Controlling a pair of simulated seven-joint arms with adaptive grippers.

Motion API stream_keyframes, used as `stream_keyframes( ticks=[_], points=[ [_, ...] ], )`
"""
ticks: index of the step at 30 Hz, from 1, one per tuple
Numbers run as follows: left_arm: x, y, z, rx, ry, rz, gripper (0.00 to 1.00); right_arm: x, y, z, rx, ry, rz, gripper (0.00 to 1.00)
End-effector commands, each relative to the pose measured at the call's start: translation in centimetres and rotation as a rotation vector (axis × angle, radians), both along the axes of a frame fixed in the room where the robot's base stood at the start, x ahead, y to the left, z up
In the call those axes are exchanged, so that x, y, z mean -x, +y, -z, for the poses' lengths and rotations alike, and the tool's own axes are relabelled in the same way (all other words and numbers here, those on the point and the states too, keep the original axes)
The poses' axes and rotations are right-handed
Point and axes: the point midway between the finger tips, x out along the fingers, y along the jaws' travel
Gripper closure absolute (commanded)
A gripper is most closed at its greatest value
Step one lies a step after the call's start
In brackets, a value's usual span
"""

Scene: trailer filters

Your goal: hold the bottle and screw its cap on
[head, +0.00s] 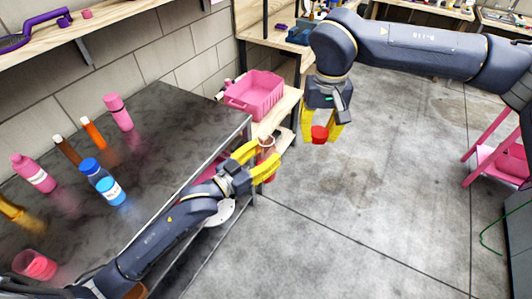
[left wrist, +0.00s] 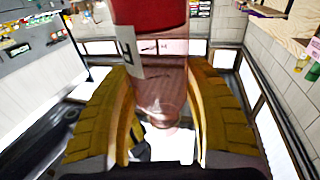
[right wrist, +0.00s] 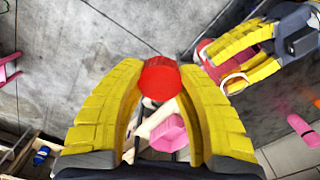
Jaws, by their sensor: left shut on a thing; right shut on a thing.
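My left gripper (head: 262,163) is shut on a clear reddish bottle (head: 267,144), held beyond the table's right edge. The bottle's neck is up and bare. In the left wrist view the bottle (left wrist: 155,75) is between the yellow fingers (left wrist: 165,125), with a white label and a red portion. My right gripper (head: 320,128) is shut on a red cap (head: 319,134), to the right of the bottle and apart from it. The right wrist view shows the cap (right wrist: 160,78) between the fingertips, and the bottle (right wrist: 206,52) in my left gripper at upper right.
A dark table (head: 150,165) at left holds several bottles, including a blue one (head: 110,190), and a pink cup (head: 35,265). A pink crate (head: 256,92) stands on a wooden shelf behind the bottle.

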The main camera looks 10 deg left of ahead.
Motion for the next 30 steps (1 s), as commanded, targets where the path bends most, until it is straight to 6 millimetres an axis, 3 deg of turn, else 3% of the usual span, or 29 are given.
stream_keyframes(
  ticks=[1, 6, 15, 21, 30],
  points=[
    [0.0, 0.0, -0.1, 0.001, -0.001, 0.000, 0.97, -0.2, 1.9, -0.5, 0.001, -0.001, 0.002, 0.78],
    [0.0, 0.0, -0.1, 0.001, -0.001, 0.000, 0.97, -0.6, 7.1, -2.1, 0.001, 0.000, 0.052, 0.78],
    [0.0, 0.0, -0.1, 0.001, -0.001, 0.000, 0.97, -0.7, 13.5, -3.9, 0.004, 0.003, 0.239, 0.78],
    [0.0, 0.0, -0.1, 0.001, -0.001, 0.000, 0.97, -1.3, 13.3, -4.2, 0.005, 0.005, 0.367, 0.78],
    [0.0, 0.0, -0.1, 0.001, -0.001, 0.000, 0.97, -1.2, 13.2, -4.1, 0.007, 0.005, 0.397, 0.78]
  ],
)
